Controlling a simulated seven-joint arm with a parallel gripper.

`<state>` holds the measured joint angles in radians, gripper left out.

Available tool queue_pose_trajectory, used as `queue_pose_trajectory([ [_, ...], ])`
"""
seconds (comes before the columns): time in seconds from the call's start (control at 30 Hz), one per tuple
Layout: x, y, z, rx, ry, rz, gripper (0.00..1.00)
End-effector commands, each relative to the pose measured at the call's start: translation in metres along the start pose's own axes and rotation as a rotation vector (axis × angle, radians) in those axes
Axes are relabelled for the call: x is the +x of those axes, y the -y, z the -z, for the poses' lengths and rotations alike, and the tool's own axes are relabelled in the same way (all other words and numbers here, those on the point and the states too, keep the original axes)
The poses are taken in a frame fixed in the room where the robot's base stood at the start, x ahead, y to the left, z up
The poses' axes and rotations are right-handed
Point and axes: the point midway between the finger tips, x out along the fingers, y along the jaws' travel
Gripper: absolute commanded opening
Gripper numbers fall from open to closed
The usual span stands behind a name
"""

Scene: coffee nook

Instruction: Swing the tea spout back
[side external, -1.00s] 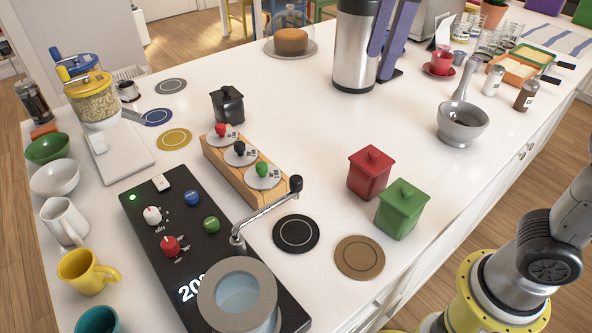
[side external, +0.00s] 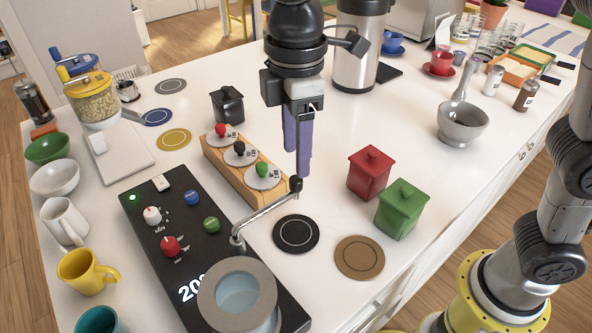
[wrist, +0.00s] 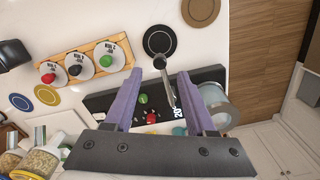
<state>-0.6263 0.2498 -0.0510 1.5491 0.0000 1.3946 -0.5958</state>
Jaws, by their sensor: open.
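The tea spout (side external: 265,212) is a thin silver arm with a black knob (side external: 296,184) at its free end. It pivots at the edge of the black control panel (side external: 150,205), beside the grey round pot (side external: 238,294), and points up and right, away from the pot. My gripper (side external: 298,163) is open, pointing down, with its purple fingertips close to the knob. In the wrist view the spout (wrist: 167,88) lies between the two spread fingers of my gripper (wrist: 159,74). I cannot tell whether either finger touches it.
A wooden rack (side external: 240,170) with several tagged lids stands left of my gripper. A black coaster (side external: 296,234) and a brown coaster (side external: 360,257) lie to the right. Red (side external: 369,174) and green (side external: 402,209) canisters stand beyond. A steel dispenser (side external: 354,60) stands behind.

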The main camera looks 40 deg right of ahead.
Motion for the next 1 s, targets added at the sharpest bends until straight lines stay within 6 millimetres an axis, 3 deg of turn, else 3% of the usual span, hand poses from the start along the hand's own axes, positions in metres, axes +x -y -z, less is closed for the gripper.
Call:
queue_pose_trajectory([
  [0.1, 0.022, 0.0, -0.001, 0.0, 0.003, 0.002, 0.56],
  [0.3, 0.045, 0.0, 0.0, 0.0, 0.001, 0.0, 0.56],
  [0.7, 0.053, 0.0, 0.0, 0.0, -0.001, -0.001, 0.56],
  [0.77, 0.053, 0.0, 0.0, 0.0, -0.001, -0.001, 0.49],
  [1.0, 0.053, 0.0, 0.0, 0.0, -0.001, -0.001, 0.06],
])
